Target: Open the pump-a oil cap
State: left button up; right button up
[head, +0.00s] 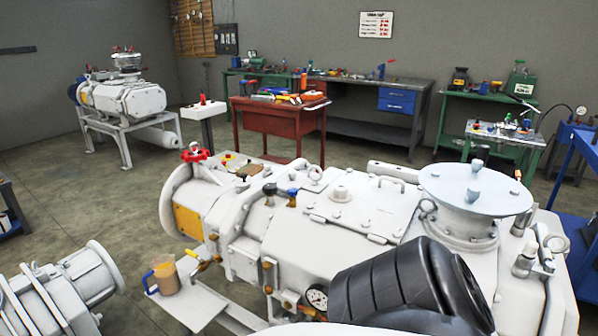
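A large white pump (265,240) fills the foreground. Its top carries a small black-topped fitting (270,190) and a blue-topped fitting (292,194) side by side, and a round knob-like cap (340,192) on a flat plate. I cannot tell which of these is the oil cap, and no pump label is readable. All three appear seated on the pump. Neither of my grippers is in view. A dark part of my arm covers the pump's lower right front.
A jug of amber liquid (166,277) stands on a small white shelf (190,303) at front left. A red handwheel (195,154) and wide round flange (474,190) rise from the pump. Another machine (62,290) is at lower left. A red tool table (277,120) stands behind.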

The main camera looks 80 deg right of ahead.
aim_at(243, 181)
jog(key=z, duration=0.3)
jog(key=i, duration=2.1)
jog(key=z, duration=0.45)
